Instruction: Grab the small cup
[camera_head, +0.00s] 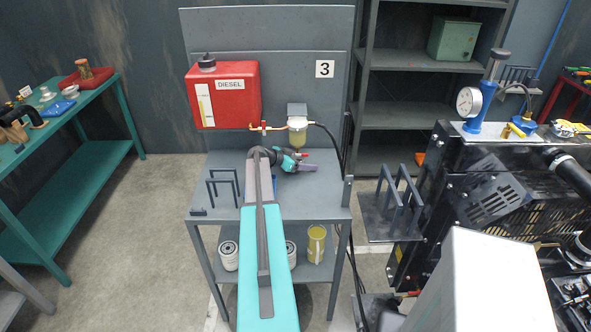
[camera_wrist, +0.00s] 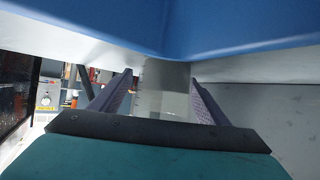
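I cannot single out a small cup for certain. In the head view, a yellow-green cup-like container (camera_head: 316,243) stands upright on the lower shelf, and a clear filter bowl (camera_head: 298,137) hangs below the red tank's line. My gripper (camera_head: 312,169) is low over the workbench top, below the filter bowl in the picture and pointing right; its tips are small there. In the wrist view, the two fingers of my gripper (camera_wrist: 161,78) are spread apart. A pale grey surface (camera_wrist: 166,95) shows between them; I cannot tell whether it touches them. A large blue surface (camera_wrist: 200,28) fills the top.
A red diesel tank (camera_head: 224,97) stands at the bench's back. Grey brackets (camera_head: 223,185) sit on the bench's left side. White filters (camera_head: 229,256) are on the lower shelf. A black engine (camera_head: 490,190) is at the right. The floor at left is clear.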

